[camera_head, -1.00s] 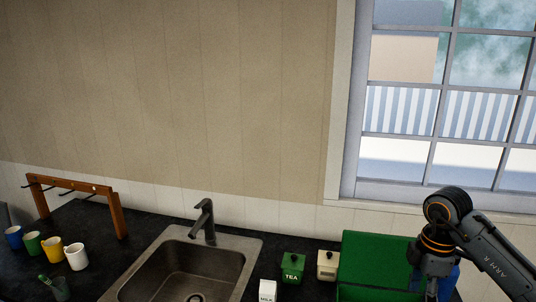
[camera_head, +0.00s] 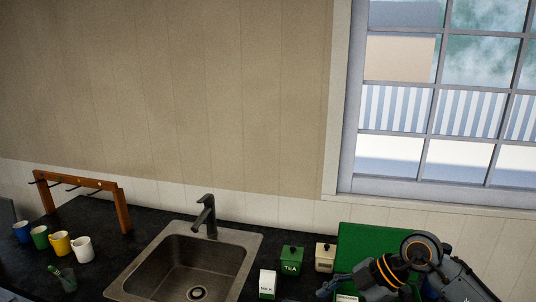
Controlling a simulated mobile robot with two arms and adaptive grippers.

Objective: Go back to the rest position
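My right arm comes in at the lower right corner. My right gripper (camera_head: 334,288) is low, at the front of the green box with its raised green lid (camera_head: 372,244). It is small, dark and partly cut off by the bottom edge, so its opening is unclear. My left gripper is not in view.
A milk carton (camera_head: 267,284), a green tea tin (camera_head: 291,261) and a cream tin (camera_head: 325,257) stand left of the green box. The sink (camera_head: 240,240) with its tap (camera_head: 208,216) is in the middle. Several mugs, such as a yellow one (camera_head: 59,243), stand by the wooden hook rack (camera_head: 122,211).

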